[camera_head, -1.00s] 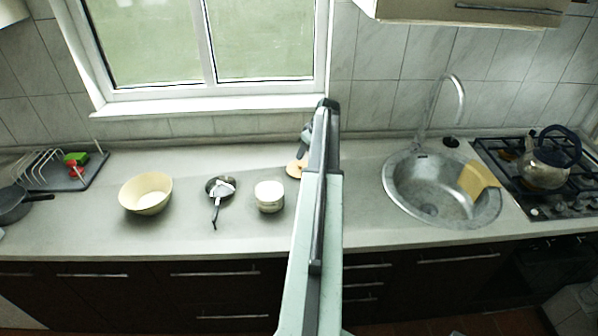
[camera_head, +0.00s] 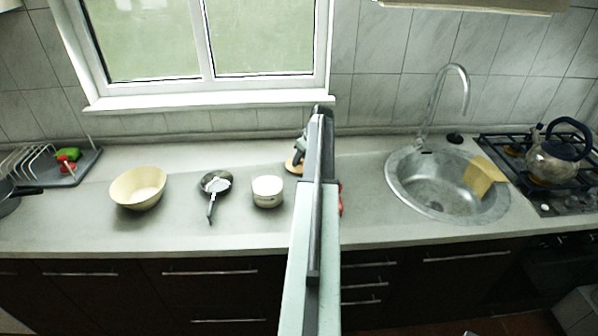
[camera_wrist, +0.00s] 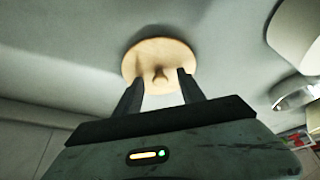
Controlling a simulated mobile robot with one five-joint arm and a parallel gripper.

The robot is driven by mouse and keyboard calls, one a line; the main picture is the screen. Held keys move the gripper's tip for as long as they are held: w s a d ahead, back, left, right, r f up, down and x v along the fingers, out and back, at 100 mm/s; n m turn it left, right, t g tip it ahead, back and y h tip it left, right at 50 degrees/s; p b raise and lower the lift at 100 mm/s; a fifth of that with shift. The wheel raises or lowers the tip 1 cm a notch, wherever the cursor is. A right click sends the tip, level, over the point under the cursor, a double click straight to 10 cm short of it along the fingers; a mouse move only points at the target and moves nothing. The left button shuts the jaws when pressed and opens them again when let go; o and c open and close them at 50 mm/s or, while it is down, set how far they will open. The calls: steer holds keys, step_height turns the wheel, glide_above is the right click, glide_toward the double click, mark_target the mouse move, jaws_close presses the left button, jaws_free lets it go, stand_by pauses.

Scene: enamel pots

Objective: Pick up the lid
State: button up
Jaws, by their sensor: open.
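The lid (camera_wrist: 150,52) is a round, pale wooden disc with a small knob, lying on the counter. In the wrist view the knob appears between my fingertips. My gripper (camera_wrist: 160,74) is open and empty, its two dark fingers overlapping the lid's near edge in the picture. I cannot tell whether they touch it. In the head view the lid (camera_head: 290,168) shows only in part to the left of my arm, which hides the rest. The dark end of my gripper (camera_head: 299,153) is just above it in the picture.
A white enamel pot (camera_head: 267,192) stands left of the lid, then a small pan (camera_head: 215,184) and a cream bowl (camera_head: 139,188). Something red (camera_head: 341,198) shows just right of my arm. The sink (camera_head: 410,185) is further right, beside a hob with a kettle (camera_head: 556,160).

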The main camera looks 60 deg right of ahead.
steer(key=shift+r, duration=0.1)
jaws_close()
step_height(320, 180, up, 10)
steer(key=p, duration=1)
steer(key=a+r+n+y+p, duration=0.1)
steer(key=a+r+n+p, duration=0.1)
steer(key=a, duration=0.8)
steer(key=a+r+n+y+p, duration=0.1)
steer(key=a+r+n+p, duration=0.2)
steer(key=a, duration=0.8)
steer(key=shift+s+a+r+p, duration=0.15)
steer(key=shift+s+r+p, duration=0.05)
steer(key=shift+r+p, duration=0.7)
